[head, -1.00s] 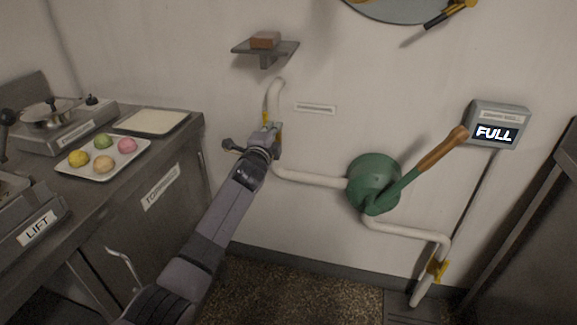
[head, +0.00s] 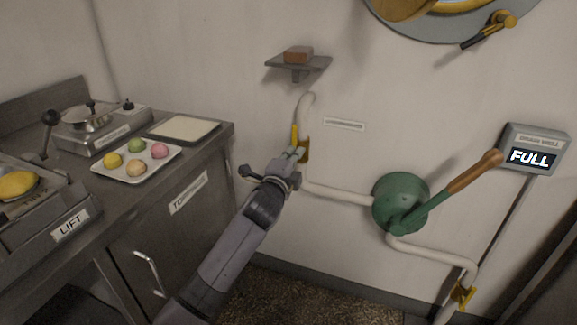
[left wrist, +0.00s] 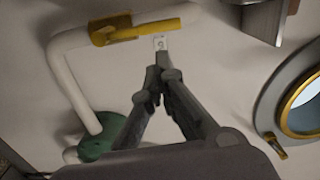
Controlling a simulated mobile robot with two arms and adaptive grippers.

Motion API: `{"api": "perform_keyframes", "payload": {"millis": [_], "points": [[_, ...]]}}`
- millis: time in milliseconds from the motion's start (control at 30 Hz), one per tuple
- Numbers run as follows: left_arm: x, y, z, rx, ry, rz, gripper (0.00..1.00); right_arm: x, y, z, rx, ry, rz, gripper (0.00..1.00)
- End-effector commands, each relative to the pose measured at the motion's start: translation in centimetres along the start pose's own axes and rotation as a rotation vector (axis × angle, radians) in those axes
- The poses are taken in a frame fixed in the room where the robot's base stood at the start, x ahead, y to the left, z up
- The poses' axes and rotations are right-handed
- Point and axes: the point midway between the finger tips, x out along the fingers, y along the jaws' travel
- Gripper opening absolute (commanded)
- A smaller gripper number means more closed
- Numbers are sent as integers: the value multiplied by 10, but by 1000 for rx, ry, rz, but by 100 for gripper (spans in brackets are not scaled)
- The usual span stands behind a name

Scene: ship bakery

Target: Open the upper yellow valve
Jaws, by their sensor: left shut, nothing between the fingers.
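The upper yellow valve (head: 305,150) sits on the upright part of a white pipe below a small shelf. Its yellow handle (head: 295,136) runs roughly along the pipe; in the left wrist view the handle (left wrist: 150,30) also lies along the pipe, slightly angled. My left gripper (head: 297,154) is shut and empty, in front of the valve's lower part in the head view. In the left wrist view its fingertips (left wrist: 159,74) are together beside the valve, apart from the handle in the picture. My right gripper is in neither view.
A green pump (head: 400,203) with a wooden-gripped lever and a lower yellow valve (head: 461,295) are on the same pipe. A display (head: 532,156) reads FULL. The shelf (head: 298,64) holds a brown block. A counter (head: 215,135) with trays stands left; a round porthole is above.

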Motion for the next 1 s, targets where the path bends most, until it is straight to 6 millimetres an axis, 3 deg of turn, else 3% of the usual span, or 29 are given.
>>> {"api": "perform_keyframes", "payload": {"millis": [100, 333, 833, 933, 1000], "points": [[-20, 1, 0, 0, 0, 0, 0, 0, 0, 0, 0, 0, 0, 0], [-45, 0, 1, 0, -1, 0, 0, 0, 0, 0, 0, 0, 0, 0], [-52, 2, 1, -5, -3, 4, 0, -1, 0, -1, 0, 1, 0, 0], [-62, 17, 5, -59, -19, 40, 0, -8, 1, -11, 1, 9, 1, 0], [-78, 41, 11, -144, -49, 97, 0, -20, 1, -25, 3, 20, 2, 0]]}}
